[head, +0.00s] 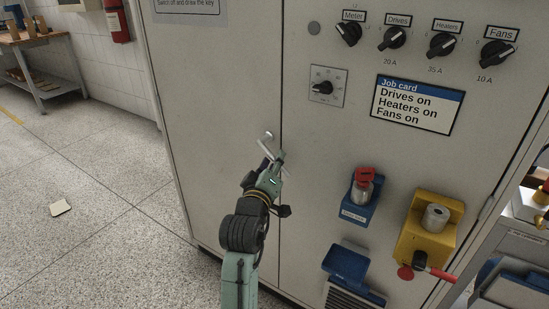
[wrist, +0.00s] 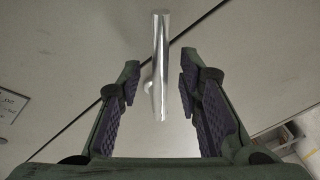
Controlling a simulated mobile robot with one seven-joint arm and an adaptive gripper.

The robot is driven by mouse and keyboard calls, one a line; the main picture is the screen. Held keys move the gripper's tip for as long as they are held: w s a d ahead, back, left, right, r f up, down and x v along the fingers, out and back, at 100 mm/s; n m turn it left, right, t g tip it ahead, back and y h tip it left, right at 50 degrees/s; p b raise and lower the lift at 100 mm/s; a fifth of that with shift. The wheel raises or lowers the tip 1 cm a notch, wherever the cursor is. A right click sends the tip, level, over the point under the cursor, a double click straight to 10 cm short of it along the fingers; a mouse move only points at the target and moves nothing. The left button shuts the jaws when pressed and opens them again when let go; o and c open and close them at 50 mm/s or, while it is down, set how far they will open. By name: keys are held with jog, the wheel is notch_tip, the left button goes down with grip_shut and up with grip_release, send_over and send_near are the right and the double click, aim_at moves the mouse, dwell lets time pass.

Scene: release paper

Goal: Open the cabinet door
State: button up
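The grey cabinet door (head: 215,110) is the left panel, and it looks shut along the dark vertical seam beside the panel of switches. Its silver bar handle (head: 268,136) is near that seam. My gripper (head: 271,160) is at the handle, in front of the door. In the wrist view the handle (wrist: 160,55) stands upright between the two fingers of my gripper (wrist: 160,78), with a gap on each side. The fingers are open. The lower part of the handle is partly hidden by my gripper in the head view.
Right of the seam are several black knobs, a job card (head: 416,104), a blue holder with a red-topped key (head: 361,192) and a yellow box (head: 428,232). A workbench (head: 38,42) and fire extinguisher (head: 117,22) are far left. The floor at left is mostly clear.

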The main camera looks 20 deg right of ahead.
jog(key=shift+x, duration=0.75)
jog(key=shift+c, duration=0.3)
grip_shut()
